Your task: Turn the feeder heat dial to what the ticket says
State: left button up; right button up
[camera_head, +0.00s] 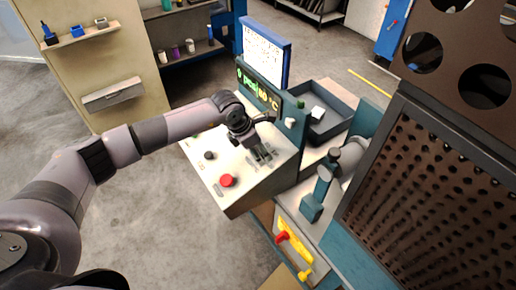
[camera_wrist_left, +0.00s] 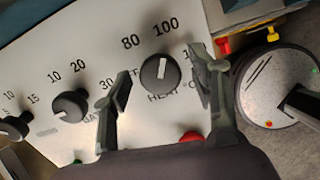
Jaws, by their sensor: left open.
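The feeder heat dial (camera_wrist_left: 160,73) is a black round knob with a white pointer line, above "HEAT °C" lettering. Its line points upward, roughly toward the 100 mark. My left gripper (camera_wrist_left: 160,64) is open, with one finger on each side of the dial; contact cannot be told. In the head view my left gripper (camera_head: 261,155) is over the white control panel (camera_head: 236,162) and hides the dial. The ticket is perhaps the white sheet (camera_head: 264,52) on the blue-framed board; its writing is too small to read. My right gripper is not in view.
Two more black dials, a batch dial (camera_wrist_left: 70,106) and one farther left (camera_wrist_left: 14,127), are beside the heat dial. A red button (camera_head: 228,180) is near the panel's front. A lit display (camera_head: 258,88) stands behind; a dark tray (camera_head: 328,125) and perforated brown panel (camera_head: 430,180) are right.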

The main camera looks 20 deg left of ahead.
pick_arm(q)
jog(key=v, duration=1.2)
